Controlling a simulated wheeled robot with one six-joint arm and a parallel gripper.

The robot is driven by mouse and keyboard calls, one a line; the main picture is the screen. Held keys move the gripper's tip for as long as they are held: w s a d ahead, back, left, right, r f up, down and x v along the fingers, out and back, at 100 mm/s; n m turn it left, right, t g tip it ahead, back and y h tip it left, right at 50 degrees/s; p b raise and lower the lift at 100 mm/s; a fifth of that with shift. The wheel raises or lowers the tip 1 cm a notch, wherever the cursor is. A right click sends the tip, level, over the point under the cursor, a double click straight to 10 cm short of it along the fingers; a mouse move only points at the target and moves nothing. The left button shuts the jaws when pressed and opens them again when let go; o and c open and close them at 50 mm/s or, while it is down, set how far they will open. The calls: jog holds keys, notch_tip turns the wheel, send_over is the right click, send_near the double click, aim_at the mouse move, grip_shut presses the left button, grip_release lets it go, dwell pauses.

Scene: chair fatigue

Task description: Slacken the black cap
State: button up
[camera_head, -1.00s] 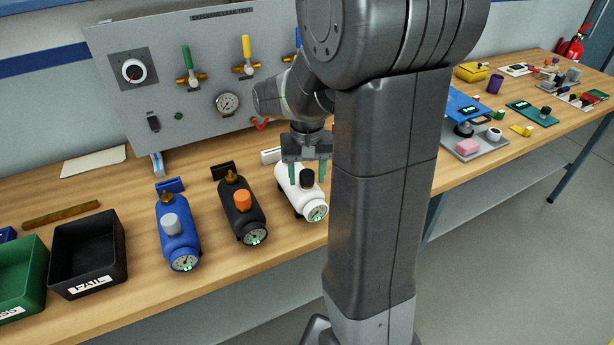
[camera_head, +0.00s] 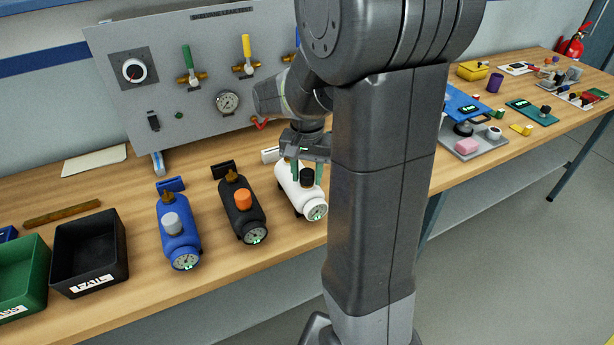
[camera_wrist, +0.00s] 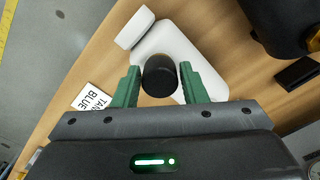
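The black cap (camera_head: 307,177) sits on top of the white tank (camera_head: 289,188), on the bench. In the wrist view, the black cap (camera_wrist: 159,76) is a dark round knob on the white tank's body (camera_wrist: 178,40). My gripper (camera_wrist: 160,85) has green fingers, one on each side of the cap. A narrow gap seems to show beside the cap, so the fingers look open and not closed on it. In the head view my gripper (camera_head: 307,170) is over the tank, partly beside my arm. The cap's base is hidden.
A black tank (camera_head: 240,207) with an orange cap and a blue tank (camera_head: 178,236) with a grey cap stand to the left. A black bin (camera_head: 118,244) and a green bin (camera_head: 40,262) are further left. A gauge panel (camera_head: 205,80) stands behind.

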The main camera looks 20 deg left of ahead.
jog(key=c, duration=0.4)
jog(key=n, duration=0.4)
jog(key=n, duration=0.3)
jog(key=shift+p, duration=0.4)
jog(key=shift+n, duration=0.6)
jog(key=n, duration=0.3)
jog(key=shift+n, duration=0.3)
